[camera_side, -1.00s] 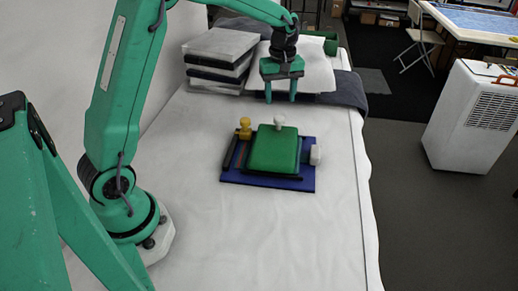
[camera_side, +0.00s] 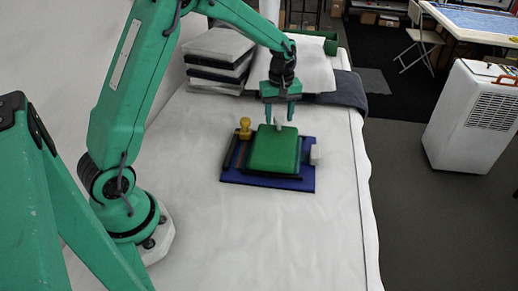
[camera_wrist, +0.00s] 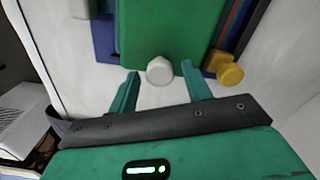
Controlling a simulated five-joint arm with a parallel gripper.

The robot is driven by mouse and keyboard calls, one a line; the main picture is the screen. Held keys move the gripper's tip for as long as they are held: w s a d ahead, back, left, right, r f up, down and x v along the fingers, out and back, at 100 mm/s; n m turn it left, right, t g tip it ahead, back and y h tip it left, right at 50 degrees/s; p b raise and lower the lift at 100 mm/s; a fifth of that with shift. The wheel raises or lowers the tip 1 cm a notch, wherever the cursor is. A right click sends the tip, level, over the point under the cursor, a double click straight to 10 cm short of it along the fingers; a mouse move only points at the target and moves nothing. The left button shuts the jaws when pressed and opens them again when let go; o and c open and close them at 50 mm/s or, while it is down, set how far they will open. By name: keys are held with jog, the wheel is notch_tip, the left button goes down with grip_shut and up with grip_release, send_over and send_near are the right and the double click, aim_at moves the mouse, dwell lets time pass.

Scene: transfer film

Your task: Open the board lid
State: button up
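The board (camera_side: 300,186) is a blue base lying on the white table. Its green lid (camera_side: 274,152) lies flat on it and also fills the top of the wrist view (camera_wrist: 172,30). A white knob (camera_wrist: 160,70) stands at the lid's far edge; in the side view my gripper largely hides it. My gripper (camera_side: 280,118) points down over the knob. In the wrist view my gripper (camera_wrist: 160,88) is open, with one finger on each side of the knob and a gap to both.
A yellow knob (camera_side: 245,128) stands at the board's left and a white block (camera_side: 315,155) at its right. The table front (camera_side: 270,245) is clear.

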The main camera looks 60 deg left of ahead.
grip_shut()
jog(key=shift+s+d+r+t, duration=0.25)
jog(key=shift+r+t, duration=0.05)
jog(key=shift+r, duration=0.3)
jog(key=shift+s+d+r+t, duration=0.2)
jog(key=shift+d+r+t, duration=0.1)
jog(key=shift+r, duration=0.25)
jog(key=shift+o, duration=0.9)
grip_release()
jog(key=shift+a, duration=0.1)
notch_tip(320, 180, up, 8)
jog(key=shift+s, duration=0.4)
jog(key=shift+f, duration=0.1)
